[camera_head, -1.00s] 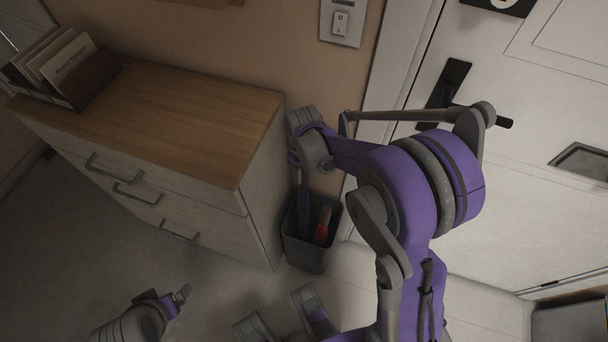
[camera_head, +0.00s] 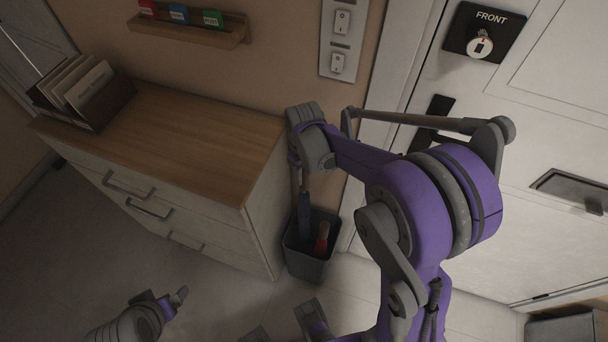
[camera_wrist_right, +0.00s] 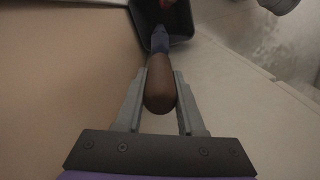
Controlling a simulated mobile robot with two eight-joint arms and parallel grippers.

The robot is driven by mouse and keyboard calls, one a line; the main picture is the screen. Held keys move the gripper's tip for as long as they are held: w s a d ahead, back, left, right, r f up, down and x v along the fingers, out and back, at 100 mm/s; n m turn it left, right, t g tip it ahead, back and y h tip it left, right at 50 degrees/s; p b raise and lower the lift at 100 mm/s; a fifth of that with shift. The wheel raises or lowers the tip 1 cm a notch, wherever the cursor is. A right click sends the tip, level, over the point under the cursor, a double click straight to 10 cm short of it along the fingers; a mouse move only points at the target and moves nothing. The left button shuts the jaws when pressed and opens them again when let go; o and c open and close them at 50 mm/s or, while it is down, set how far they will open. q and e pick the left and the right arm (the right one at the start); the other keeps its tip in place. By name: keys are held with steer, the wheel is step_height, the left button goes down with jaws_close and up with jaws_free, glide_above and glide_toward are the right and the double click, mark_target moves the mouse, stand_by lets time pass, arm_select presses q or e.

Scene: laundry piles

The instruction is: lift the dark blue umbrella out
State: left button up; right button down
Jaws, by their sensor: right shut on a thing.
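The dark blue umbrella (camera_head: 304,214) stands upright in a grey bin (camera_head: 306,268), with its lower part hidden inside. My right gripper (camera_head: 303,178) is above the bin, shut on the umbrella's brown handle. In the right wrist view, the handle (camera_wrist_right: 160,84) lies between the two fingers of my right gripper (camera_wrist_right: 162,78), and the blue cloth (camera_wrist_right: 160,40) runs down into the bin. My left gripper (camera_head: 178,297) is low at the left, apart from the umbrella; its jaw opening is unclear.
A red item (camera_head: 322,238) stands in the bin beside the umbrella. A wood-topped drawer cabinet (camera_head: 190,125) is close on the left. A white door (camera_head: 545,120) with a black handle is on the right, and the wall is behind.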

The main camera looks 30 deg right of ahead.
arm_select(q)
steer(key=shift+w+r+p, duration=0.15)
steer(key=shift+r+p, duration=0.3)
steer(key=shift+r, duration=0.25)
arm_select(e)
steer(key=shift+r, duration=1.05)
step_height(320, 180, up, 9)
steer(key=p, duration=0.5)
steer(key=shift+r+p, duration=0.1)
steer(key=shift+p, duration=0.25)
arm_select(q)
steer(key=w+r+p, duration=0.2)
steer(key=r, duration=0.5)
steer(key=w+r+t+p, duration=0.1)
steer(key=w+r+p, duration=0.2)
steer(key=r, duration=0.4)
steer(key=shift+w+r, duration=0.25)
arm_select(e)
step_height(320, 180, up, 14)
steer(key=shift+f, duration=0.2)
